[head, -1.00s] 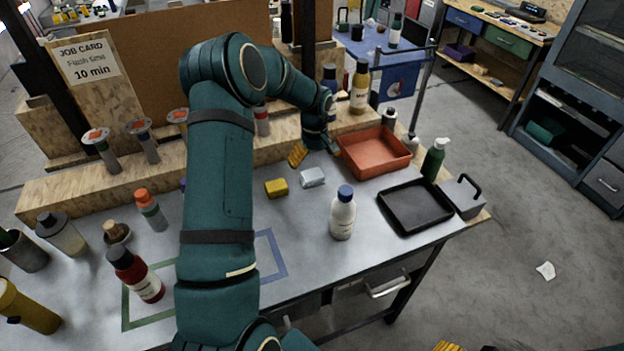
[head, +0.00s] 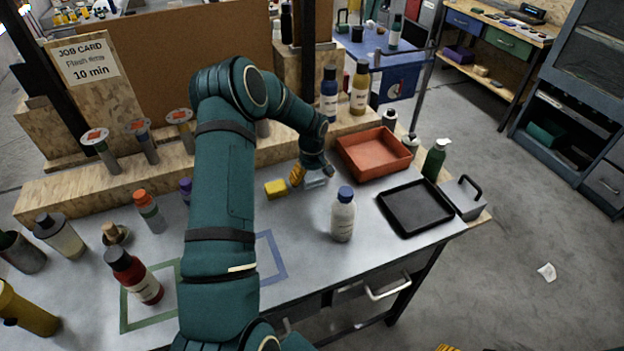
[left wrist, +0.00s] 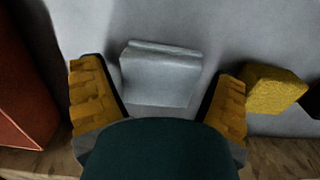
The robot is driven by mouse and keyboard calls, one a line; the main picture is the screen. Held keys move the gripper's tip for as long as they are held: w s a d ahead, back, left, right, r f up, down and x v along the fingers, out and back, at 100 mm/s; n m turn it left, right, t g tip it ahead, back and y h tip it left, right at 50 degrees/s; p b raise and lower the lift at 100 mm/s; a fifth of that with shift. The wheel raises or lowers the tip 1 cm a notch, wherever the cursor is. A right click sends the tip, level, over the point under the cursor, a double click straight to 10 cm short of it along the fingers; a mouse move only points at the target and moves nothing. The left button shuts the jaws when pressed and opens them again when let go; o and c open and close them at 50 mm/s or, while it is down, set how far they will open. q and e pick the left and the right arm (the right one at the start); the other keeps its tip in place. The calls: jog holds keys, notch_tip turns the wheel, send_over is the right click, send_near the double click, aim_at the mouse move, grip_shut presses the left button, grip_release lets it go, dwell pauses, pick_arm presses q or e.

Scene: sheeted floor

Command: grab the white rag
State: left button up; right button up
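The white rag (head: 316,181) is a small folded pale pad lying on the grey bench top. In the left wrist view the rag (left wrist: 160,75) lies between the two yellow ridged fingers, with a gap on each side. My left gripper (head: 312,174) is open above the rag and hides part of it in the head view; it also shows in the left wrist view (left wrist: 158,82). A sliver of yellow finger of my right gripper (head: 448,347) shows at the bottom edge; its opening is hidden.
A yellow sponge (head: 275,189) lies just left of the rag. A white bottle with a blue cap (head: 343,218) stands in front. A red-orange tray (head: 375,153) and a black tray (head: 415,207) are to the right. A wooden ledge (head: 150,179) with bottles runs behind.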

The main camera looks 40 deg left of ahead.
pick_arm(q)
jog(key=c, duration=0.7)
